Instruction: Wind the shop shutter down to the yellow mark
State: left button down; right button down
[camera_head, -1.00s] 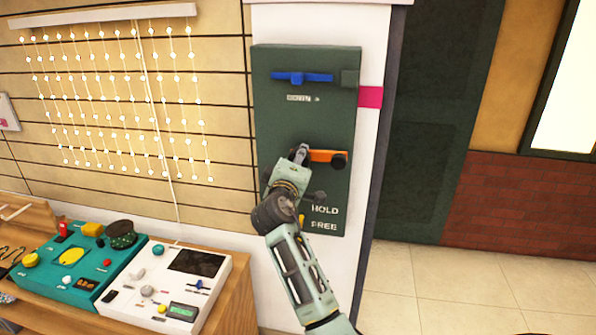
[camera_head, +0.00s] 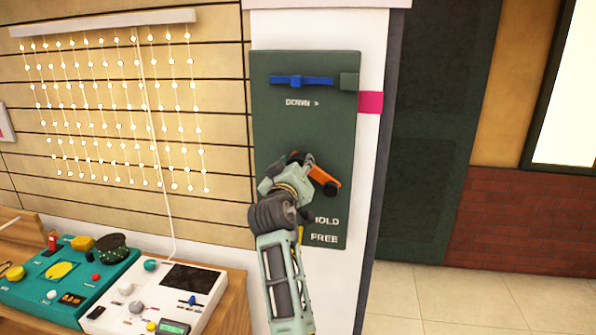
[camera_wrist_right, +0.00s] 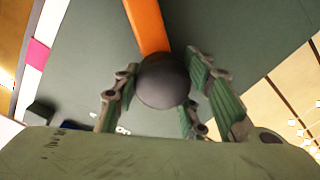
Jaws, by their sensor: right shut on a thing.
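A dark green panel (camera_head: 270,130) on a white pillar carries an orange crank arm (camera_head: 323,178). My right gripper (camera_head: 303,163) is at the crank, its fingers partly hiding the crank's upper left end. In the right wrist view its fingers close around a round dark knob (camera_wrist_right: 163,82), with the orange arm running up from it. The label "DOWN >" (camera_head: 302,103) is above the crank; "HOLD" and "FREE" (camera_head: 324,238) are below, partly covered by my arm. A tall dark green surface (camera_head: 440,150) stands right of the pillar; I cannot tell whether it is the shutter. I see no yellow mark.
A blue bar (camera_head: 302,81) is at the panel's top, and a pink patch (camera_head: 370,102) is beside it. At lower left, a wooden counter (camera_head: 236,300) holds a teal box (camera_head: 40,290) and a white box (camera_head: 200,305) with controls. Open tiled floor lies right.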

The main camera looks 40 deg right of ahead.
jog(key=shift+r, duration=0.4)
jog(key=c, duration=1.5)
grip_release()
jog(key=o, duration=0.3)
jog(key=shift+d+f, duration=0.1)
jog(key=shift+d, duration=0.05)
jog(key=shift+o, duration=0.2)
jog(key=shift+f, duration=0.1)
jog(key=v, duration=0.7)
jog(key=shift+s+a, duration=0.15)
jog(key=shift+a, duration=0.15)
jog(key=shift+o, duration=0.2)
